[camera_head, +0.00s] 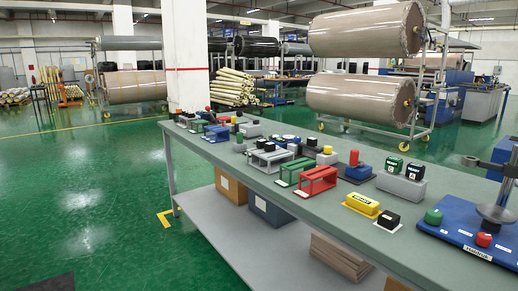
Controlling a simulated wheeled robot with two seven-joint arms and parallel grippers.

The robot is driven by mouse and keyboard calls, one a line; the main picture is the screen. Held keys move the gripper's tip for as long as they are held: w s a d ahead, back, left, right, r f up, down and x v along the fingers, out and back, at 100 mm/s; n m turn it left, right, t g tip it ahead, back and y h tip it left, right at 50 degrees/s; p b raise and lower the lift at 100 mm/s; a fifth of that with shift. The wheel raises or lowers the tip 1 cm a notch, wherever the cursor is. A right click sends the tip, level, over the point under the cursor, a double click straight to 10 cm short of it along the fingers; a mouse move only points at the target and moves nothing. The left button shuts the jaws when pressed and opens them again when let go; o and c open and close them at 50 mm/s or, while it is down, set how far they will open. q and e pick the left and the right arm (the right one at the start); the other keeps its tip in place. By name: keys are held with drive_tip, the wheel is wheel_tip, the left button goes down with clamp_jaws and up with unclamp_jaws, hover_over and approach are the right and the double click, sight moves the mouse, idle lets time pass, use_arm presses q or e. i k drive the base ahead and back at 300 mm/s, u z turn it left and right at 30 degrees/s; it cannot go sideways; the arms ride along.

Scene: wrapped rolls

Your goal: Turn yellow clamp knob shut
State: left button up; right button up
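A small yellow knob-like piece (327,150) stands on a grey and dark block in the middle of the long table (270,180). Another small yellow piece (239,138) shows farther along the row. Neither of my grippers can be made out in the head view.
A blue base (465,228) with a metal post, green knob and red knob stands at right. Open green floor (90,200) lies left.

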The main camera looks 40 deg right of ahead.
sight(328, 150)
drive_tip(key=u, duration=0.5)
drive_tip(key=i, duration=0.6)
drive_tip(key=z, duration=0.85)
drive_tip(key=i, duration=1.45)
drive_tip(key=z, duration=1.4)
